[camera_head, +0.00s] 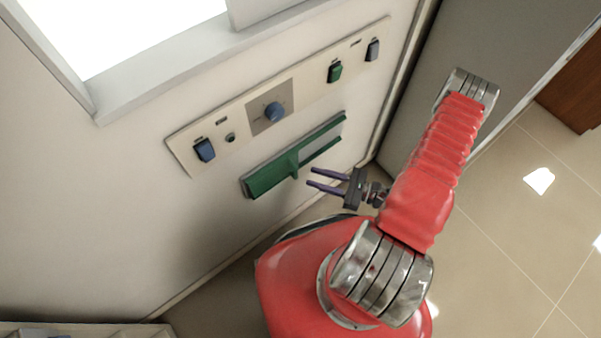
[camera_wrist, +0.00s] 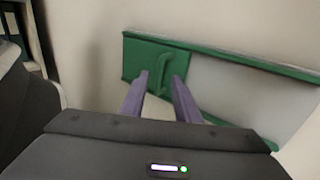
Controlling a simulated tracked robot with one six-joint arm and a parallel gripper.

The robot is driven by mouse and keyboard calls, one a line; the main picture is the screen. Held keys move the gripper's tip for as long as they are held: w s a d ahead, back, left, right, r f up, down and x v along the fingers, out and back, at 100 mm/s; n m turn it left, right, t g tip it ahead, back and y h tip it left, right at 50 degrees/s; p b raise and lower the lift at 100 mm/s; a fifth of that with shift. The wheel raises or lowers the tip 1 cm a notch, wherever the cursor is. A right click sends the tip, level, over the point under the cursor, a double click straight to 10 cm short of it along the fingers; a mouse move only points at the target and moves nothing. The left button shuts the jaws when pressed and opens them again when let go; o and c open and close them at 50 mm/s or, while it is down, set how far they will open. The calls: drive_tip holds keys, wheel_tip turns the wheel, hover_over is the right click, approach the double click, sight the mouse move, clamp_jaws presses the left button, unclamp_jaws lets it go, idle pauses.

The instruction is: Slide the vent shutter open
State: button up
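The green vent shutter (camera_head: 270,175) sits in a long green frame on the white wall, below the control panel. In the wrist view, the shutter plate (camera_wrist: 142,62) covers the left part of the frame, and a pale area shows to its right. An upright green handle (camera_wrist: 163,75) stands out from the plate; it also shows in the head view (camera_head: 294,164). My gripper (camera_head: 311,177) is open, with its two purple fingers pointing at the wall. In the wrist view, the fingers (camera_wrist: 160,88) lie on either side of the handle's lower part in the picture; contact cannot be told.
A beige control panel (camera_head: 300,88) with a blue knob (camera_head: 274,111), blue switches and a green switch is above the shutter. A window ledge (camera_head: 150,65) is at upper left. A grey cabinet side (camera_head: 415,120) stands right of the wall. Tiled floor is clear at right.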

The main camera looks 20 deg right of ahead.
drive_tip(key=shift+x, duration=2.9)
drive_tip(key=shift+c, duration=0.2)
clamp_jaws()
